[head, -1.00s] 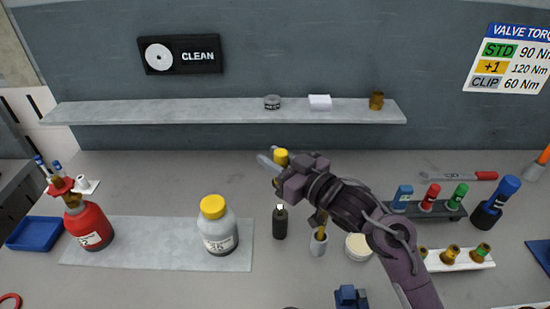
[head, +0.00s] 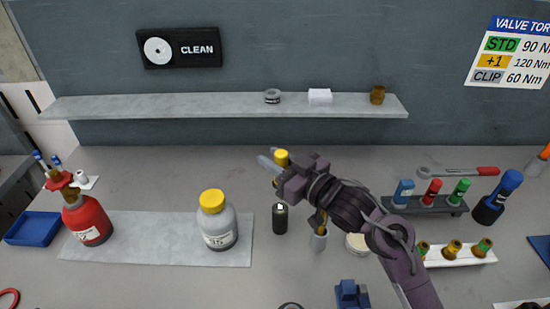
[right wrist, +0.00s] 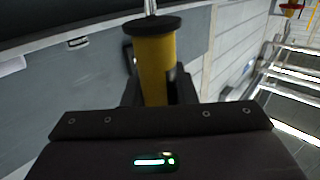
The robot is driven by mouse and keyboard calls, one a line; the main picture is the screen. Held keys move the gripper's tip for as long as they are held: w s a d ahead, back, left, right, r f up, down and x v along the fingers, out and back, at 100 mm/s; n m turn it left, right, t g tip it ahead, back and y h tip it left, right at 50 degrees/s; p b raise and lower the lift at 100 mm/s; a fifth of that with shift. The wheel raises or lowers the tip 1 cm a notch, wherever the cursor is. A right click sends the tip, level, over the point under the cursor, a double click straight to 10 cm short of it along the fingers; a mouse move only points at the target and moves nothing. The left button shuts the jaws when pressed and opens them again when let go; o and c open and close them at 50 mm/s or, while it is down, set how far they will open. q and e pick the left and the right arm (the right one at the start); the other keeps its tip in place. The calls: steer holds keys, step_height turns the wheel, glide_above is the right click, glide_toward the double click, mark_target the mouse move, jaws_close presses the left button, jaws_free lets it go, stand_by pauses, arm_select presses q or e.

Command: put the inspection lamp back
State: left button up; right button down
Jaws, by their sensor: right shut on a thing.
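My right gripper (head: 272,160) is shut on a yellow thing, which I take to be the inspection lamp (head: 282,156). It is held above the back of the bench, in front of the wall and below shelf height in the picture. In the right wrist view the lamp (right wrist: 155,68) is a yellow cylinder with a black collar and a thin metal rod beyond it. The gripper hides part of it. My left gripper is not in view.
A red cylinder (head: 88,222) is at left. A rack (head: 425,205) stands at right. The wall shelf (head: 200,105) is mostly bare.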

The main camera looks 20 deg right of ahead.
steer(key=shift+f+b, duration=0.95)
steer(key=shift+f, duration=0.7)
steer(key=shift+f+b, duration=1.55)
steer(key=shift+f, duration=1.05)
steer(key=c, duration=1.1)
jaws_free()
steer(key=shift+r, duration=0.15)
step_height(320, 180, up, 6)
steer(key=p, duration=0.6)
steer(key=shift+f, duration=0.2)
